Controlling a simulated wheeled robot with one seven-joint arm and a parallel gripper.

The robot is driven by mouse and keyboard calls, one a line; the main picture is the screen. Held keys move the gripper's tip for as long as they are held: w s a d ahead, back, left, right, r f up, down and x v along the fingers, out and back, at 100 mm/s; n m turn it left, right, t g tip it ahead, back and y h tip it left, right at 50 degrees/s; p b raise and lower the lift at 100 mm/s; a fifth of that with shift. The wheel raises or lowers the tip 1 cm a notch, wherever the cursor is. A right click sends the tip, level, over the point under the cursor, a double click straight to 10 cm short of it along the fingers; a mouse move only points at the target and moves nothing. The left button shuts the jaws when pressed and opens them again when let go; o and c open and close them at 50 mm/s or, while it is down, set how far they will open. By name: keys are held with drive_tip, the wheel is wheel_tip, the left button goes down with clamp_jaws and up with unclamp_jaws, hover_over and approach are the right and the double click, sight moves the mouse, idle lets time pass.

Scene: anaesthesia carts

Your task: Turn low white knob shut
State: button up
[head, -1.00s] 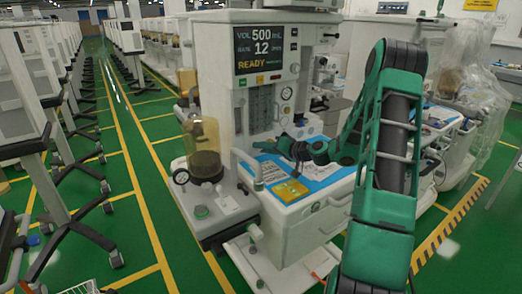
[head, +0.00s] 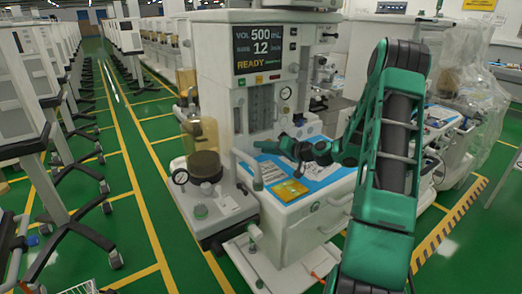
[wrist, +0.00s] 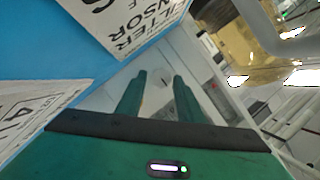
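My gripper (head: 262,146) is at the end of my green arm, low in front of the white machine (head: 214,55) and above its blue-topped work surface, with its fingers pointing left in the head view. In the wrist view my gripper (wrist: 160,82) shows two green fingers standing apart with a clear gap. A pale round shape, possibly the low white knob, shows beyond and between the fingertips in the wrist view. I cannot tell whether the fingers touch it. In the head view I cannot make out the low white knob for certain; my gripper may hide it.
An amber canister (head: 203,150) stands to the left of my gripper. A yellow pad (head: 290,190) and printed white cards lie on the blue surface. The lit screen (head: 262,48) is above. Green floor with yellow lines (head: 135,190) is open on the left.

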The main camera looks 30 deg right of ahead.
drive_tip(key=v, duration=0.9)
drive_tip(key=shift+s+d, duration=0.1)
drive_tip(key=shift+s, duration=0.2)
